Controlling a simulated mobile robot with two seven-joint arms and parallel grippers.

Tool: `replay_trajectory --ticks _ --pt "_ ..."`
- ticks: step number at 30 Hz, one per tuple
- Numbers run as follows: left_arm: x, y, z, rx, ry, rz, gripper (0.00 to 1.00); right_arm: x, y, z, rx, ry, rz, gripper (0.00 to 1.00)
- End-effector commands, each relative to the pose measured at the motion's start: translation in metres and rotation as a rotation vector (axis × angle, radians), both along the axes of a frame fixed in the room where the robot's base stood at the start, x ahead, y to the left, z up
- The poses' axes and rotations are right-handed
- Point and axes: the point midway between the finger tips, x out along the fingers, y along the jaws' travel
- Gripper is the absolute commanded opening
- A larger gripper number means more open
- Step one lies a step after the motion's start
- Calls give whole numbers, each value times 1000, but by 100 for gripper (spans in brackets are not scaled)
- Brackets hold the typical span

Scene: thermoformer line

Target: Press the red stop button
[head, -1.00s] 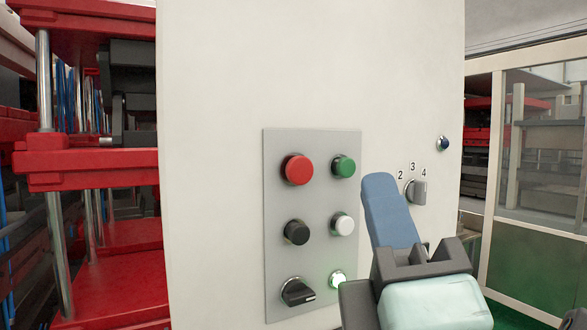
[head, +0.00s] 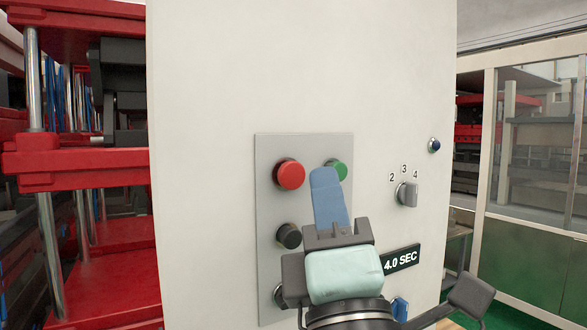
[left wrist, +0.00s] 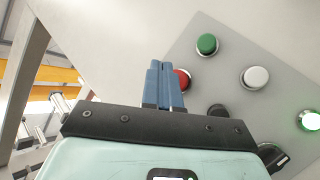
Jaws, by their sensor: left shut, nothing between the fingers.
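The red stop button (head: 290,174) is at the upper left of a grey panel (head: 268,148) on a pale cabinet. My left gripper (head: 324,176) is shut and empty, its blue fingers pointing up in front of the panel. In the head view its tip is just right of the red button and covers part of the green button (head: 340,168). In the left wrist view the closed fingers (left wrist: 163,68) partly hide the red button (left wrist: 182,79). I cannot tell how far the tip stands from the panel. My right gripper is not clearly seen.
A black button (head: 288,236) sits below the red one. A white button (left wrist: 255,77) and a lit button (left wrist: 310,122) show in the wrist view. A selector knob (head: 408,194) and a timer display (head: 401,259) are to the right. Red machine frames (head: 80,160) stand at left.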

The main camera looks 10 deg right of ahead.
Motion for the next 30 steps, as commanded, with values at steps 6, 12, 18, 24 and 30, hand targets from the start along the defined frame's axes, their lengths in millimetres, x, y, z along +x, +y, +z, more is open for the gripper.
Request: replay_trajectory --ticks 6,12,18,24,30 --pt "21 8 0 -1 0 1 0 1 0 1 0 -1 0 0" --pt "26 9 0 0 1 -2 0 1 0 2 0 -1 0 0" --pt "26 9 0 0 0 -1 0 1 0 2 0 -1 0 0" --pt "26 9 0 -1 0 -1 0 1 0 2 0 -1 0 0" --pt "26 9 0 -1 0 -1 0 1 0 2 0 -1 0 0"
